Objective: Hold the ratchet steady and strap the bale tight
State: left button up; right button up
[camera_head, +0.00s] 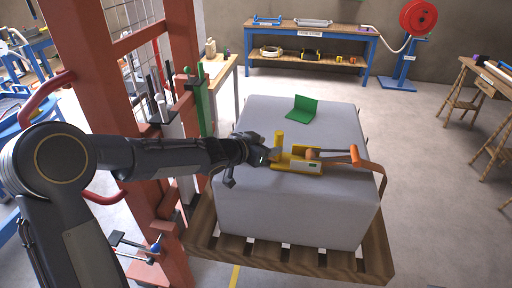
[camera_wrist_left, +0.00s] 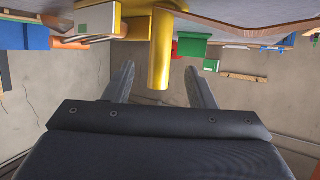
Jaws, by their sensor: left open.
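A yellow ratchet (camera_head: 300,166) lies on top of the large grey bale (camera_head: 300,205), with an orange handle-like part (camera_head: 335,157) at its right. A brown strap (camera_head: 374,178) runs from it over the bale's right edge. My left gripper (camera_head: 268,152) is at the ratchet's left end. In the left wrist view, my left gripper (camera_wrist_left: 161,68) is open. Its two fingers stand on either side of the ratchet's yellow post (camera_wrist_left: 160,45), with gaps visible on both sides. My right gripper is not in view.
The bale sits on a wooden pallet (camera_head: 285,255). A green corner piece (camera_head: 300,109) lies on the bale behind the ratchet. A red steel frame (camera_head: 185,60) stands close on the left. A blue-framed workbench (camera_head: 310,32) and a red reel (camera_head: 418,18) stand behind. The floor right of the bale is clear.

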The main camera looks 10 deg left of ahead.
aim_at(276, 144)
pick_arm(q)
jog(key=x, duration=0.6)
jog(key=shift+w+d, duration=0.1)
grip_shut()
jog(key=c, duration=0.6)
grip_release()
jog(key=shift+c, duration=0.2)
jog(key=c, duration=0.4)
